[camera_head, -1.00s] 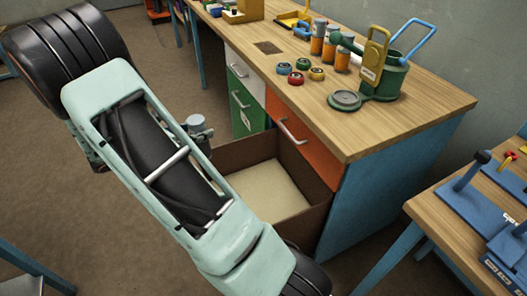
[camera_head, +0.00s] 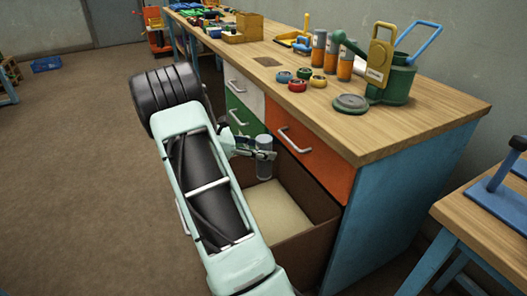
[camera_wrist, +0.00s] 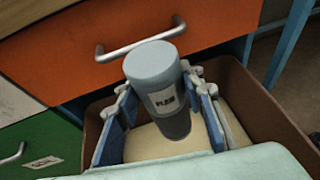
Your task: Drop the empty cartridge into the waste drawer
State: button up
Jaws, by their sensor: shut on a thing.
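The empty cartridge, a grey cylinder with a small white label, stands upright in my gripper and shows in the wrist view (camera_wrist: 158,88) and in the head view (camera_head: 264,160). My gripper (camera_wrist: 160,125) is shut on it, with a blue pad on each side; it also shows in the head view (camera_head: 262,155). The open brown waste drawer (camera_head: 318,242) has a pale bottom and looks empty. The cartridge is over the drawer's opening at its far left part in the head view. The drawer also shows in the wrist view (camera_wrist: 262,112), below the gripper.
An orange drawer front (camera_head: 312,160) with a metal handle is closed above the open drawer. The wooden bench top (camera_head: 420,120) holds several orange-and-grey cylinders, coloured caps and a green pot (camera_head: 388,103). A second table (camera_head: 475,220) stands at right.

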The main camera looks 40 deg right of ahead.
aim_at(263, 162)
notch_tip(263, 162, down, 5)
jog(key=b, duration=0.3)
jog(key=shift+b, duration=0.4)
jog(key=o, duration=1.2)
jog(key=shift+o, duration=0.2)
jog(key=shift+w+a+r, duration=0.1)
jog(key=v, duration=1.1)
jog(key=shift+a+r, duration=0.25)
jog(key=shift+a, duration=0.1)
jog(key=shift+w, duration=0.1)
